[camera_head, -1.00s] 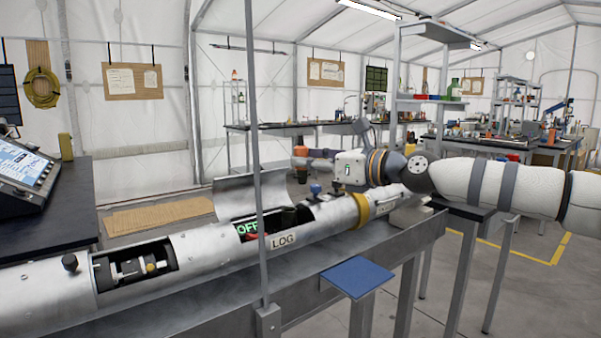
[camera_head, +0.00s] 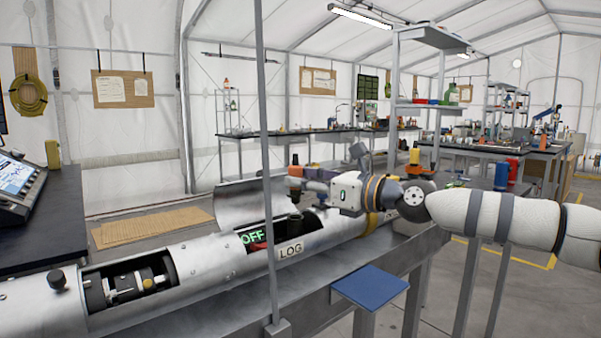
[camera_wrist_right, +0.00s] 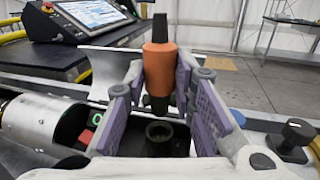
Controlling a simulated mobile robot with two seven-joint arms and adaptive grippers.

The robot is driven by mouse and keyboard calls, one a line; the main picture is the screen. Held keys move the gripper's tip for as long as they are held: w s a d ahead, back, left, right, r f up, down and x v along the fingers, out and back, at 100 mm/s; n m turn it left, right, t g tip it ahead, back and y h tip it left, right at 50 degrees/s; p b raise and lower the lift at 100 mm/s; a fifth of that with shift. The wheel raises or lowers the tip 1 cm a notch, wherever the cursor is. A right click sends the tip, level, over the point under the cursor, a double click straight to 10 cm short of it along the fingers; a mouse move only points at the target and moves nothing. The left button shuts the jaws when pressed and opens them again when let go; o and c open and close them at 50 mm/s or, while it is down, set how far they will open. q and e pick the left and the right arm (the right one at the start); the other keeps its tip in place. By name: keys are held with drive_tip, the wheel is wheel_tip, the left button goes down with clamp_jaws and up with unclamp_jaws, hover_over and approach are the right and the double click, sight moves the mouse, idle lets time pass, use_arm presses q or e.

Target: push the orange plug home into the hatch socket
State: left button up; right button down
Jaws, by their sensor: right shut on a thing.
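The orange plug (camera_wrist_right: 160,68), with a black top and dark lower end, stands upright between the purple-padded fingers of my right gripper (camera_wrist_right: 158,100) in the right wrist view. In the head view the orange plug (camera_head: 296,172) shows small at the tip of my right gripper (camera_head: 300,181), above the open hatch. The hatch socket (camera_wrist_right: 159,131) is a dark round ring inside the hatch, below the plug and apart from it in the wrist view. A dark upright fitting (camera_head: 294,222) shows in the hatch in the head view. My left gripper is not in view.
The silver tube (camera_head: 215,252) lies along the bench, with a raised curved cover (camera_head: 240,203) behind the hatch. A lit OFF sign (camera_head: 253,237) is inside. A grey post (camera_head: 265,130) stands in front. A black knob (camera_wrist_right: 296,132) is beside the gripper.

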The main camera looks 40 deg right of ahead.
sight(301, 194)
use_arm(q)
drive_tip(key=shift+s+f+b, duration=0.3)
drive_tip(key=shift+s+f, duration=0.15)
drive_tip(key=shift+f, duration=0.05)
use_arm(e)
drive_tip(key=shift+f, duration=0.9)
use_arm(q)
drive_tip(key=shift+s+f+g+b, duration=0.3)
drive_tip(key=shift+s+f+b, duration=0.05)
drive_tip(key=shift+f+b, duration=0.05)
use_arm(e)
drive_tip(key=shift+f, duration=0.9)
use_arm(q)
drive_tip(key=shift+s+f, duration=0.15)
use_arm(e)
drive_tip(key=shift+s+f, duration=0.1)
drive_tip(key=shift+f, duration=0.15)
use_arm(q)
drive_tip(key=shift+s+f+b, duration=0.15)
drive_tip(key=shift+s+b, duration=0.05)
drive_tip(key=shift+b, duration=0.1)
use_arm(e)
drive_tip(key=shift+s+f, duration=0.1)
drive_tip(key=shift+f, duration=0.25)
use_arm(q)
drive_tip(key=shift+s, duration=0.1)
